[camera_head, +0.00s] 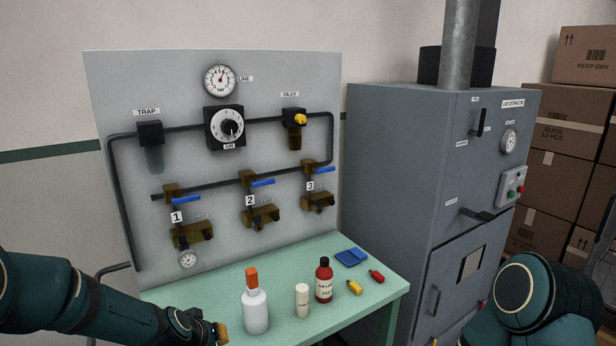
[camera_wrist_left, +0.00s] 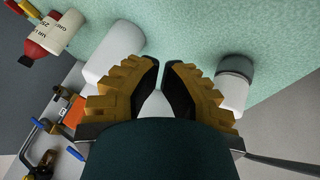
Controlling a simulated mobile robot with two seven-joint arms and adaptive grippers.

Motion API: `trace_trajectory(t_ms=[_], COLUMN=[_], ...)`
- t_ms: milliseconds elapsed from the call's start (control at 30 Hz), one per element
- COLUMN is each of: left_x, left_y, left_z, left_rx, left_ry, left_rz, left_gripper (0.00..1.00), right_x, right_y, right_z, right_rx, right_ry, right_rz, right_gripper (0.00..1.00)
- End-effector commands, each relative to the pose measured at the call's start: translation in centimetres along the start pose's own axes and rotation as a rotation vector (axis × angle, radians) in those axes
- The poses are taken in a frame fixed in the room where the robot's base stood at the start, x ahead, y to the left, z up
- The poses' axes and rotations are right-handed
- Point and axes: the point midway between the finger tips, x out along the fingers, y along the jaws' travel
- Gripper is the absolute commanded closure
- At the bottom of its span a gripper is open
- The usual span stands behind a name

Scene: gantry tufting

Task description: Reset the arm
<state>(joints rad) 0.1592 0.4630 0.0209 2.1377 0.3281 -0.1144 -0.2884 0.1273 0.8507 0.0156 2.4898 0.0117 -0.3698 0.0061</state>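My left gripper (camera_head: 222,333) is low at the front left edge of the green table (camera_head: 375,283), beside a white bottle with an orange cap (camera_head: 256,310). In the left wrist view its fingertips (camera_wrist_left: 160,64) are close together with a narrow gap. A small pale patch shows between the fingers, and I cannot tell what it is. A white body (camera_wrist_left: 115,48) lies beyond the left finger. A white cylinder with a grey band (camera_wrist_left: 235,80) is beside the right finger. My right arm (camera_head: 535,300) shows at the lower right; its gripper is out of view.
A small white container (camera_head: 302,300), a red bottle (camera_head: 324,281), yellow (camera_head: 354,287) and red (camera_head: 377,276) small items and a blue cloth (camera_head: 351,257) are on the table. Behind are a valve panel (camera_head: 215,180) and grey cabinet (camera_head: 390,170). Boxes (camera_head: 565,120) stand right.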

Motion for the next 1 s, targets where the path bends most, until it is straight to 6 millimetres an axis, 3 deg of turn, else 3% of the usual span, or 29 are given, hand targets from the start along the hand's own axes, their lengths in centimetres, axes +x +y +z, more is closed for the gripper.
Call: trace_trajectory(t_ms=[33, 200, 300, 433, 600, 1000], left_x=[1.5, 4.2, 4.3, 3.8, 3.1, 3.1], left_y=[0.0, 0.0, 0.1, 0.2, 0.3, 0.3], left_z=[3.7, 15.1, 20.9, 26.5, 29.5, 29.6], left_rx=[0.009, 0.034, 0.044, 0.05, 0.051, 0.051], left_ry=[-0.063, -0.243, -0.337, -0.428, -0.479, -0.481], left_rz=[-0.004, -0.004, 0.005, 0.019, 0.03, 0.031], left_gripper=[1.0, 1.0, 1.0, 1.0, 1.0, 1.0], right_x=[0.1, 0.1, 0.2, 0.2, 0.2, 0.2], right_y=[0.0, 0.1, 0.1, 0.1, 0.1, 0.1], right_z=[0.0, 0.0, 0.1, 0.1, 0.1, 0.1], right_rx=[0.0, 0.0, 0.0, -0.001, -0.001, 0.0], right_ry=[0.0, 0.0, -0.001, -0.001, -0.001, -0.001], right_rz=[0.0, 0.0, 0.0, 0.0, 0.0, 0.0], right_gripper=[0.53, 0.53, 0.53, 0.53, 0.53, 0.53])
